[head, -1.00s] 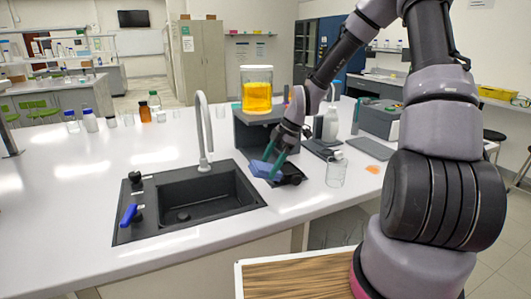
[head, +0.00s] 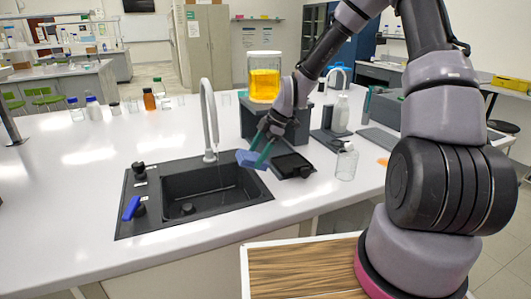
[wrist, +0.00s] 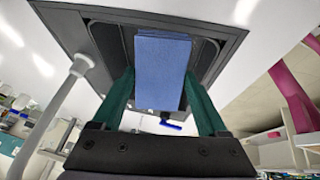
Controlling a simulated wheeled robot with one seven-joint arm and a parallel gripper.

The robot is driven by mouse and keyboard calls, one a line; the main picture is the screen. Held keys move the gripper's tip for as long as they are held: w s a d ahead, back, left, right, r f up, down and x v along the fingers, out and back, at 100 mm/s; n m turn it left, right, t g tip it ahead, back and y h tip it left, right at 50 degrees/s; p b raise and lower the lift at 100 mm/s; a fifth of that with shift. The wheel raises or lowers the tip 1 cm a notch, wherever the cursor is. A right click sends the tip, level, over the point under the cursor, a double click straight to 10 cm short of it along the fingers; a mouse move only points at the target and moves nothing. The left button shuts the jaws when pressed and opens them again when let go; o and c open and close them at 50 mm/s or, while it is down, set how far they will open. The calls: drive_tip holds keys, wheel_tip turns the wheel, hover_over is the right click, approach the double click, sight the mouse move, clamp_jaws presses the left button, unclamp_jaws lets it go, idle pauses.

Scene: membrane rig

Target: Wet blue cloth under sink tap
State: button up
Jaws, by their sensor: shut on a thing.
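A folded blue cloth (head: 250,160) is held in the air between the green fingers of my gripper (head: 262,152). The gripper is shut on it, and the cloth also fills the upper middle of the wrist view (wrist: 162,70). In the head view the cloth is at the back right corner of the black sink (head: 205,197), right of the grey tap (head: 209,110). The cloth is apart from the tap spout. The sink and tap (wrist: 78,66) also show in the wrist view. A blue lever (head: 131,208) is on the sink's left rim. A faint thin line below the spout may be water; I cannot be sure.
A black tray (head: 293,166) lies right of the sink. A jar of yellow liquid (head: 264,78) stands on a dark stand behind my gripper. Several bottles stand at the back left. The white counter left of the sink is clear.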

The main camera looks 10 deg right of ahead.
sight(252, 166)
drive_tip(key=a+f, duration=0.1)
drive_tip(key=a, duration=0.6)
drive_tip(key=shift+w+a+f, duration=0.3)
drive_tip(key=shift+a, duration=0.1)
idle(0.4)
drive_tip(key=shift+s+d, duration=2.85)
drive_tip(key=shift+r, duration=0.1)
drive_tip(key=s+d+r, duration=0.3)
drive_tip(key=r, duration=0.1)
drive_tip(key=shift+s+d, duration=0.25)
drive_tip(key=shift+f, duration=0.1)
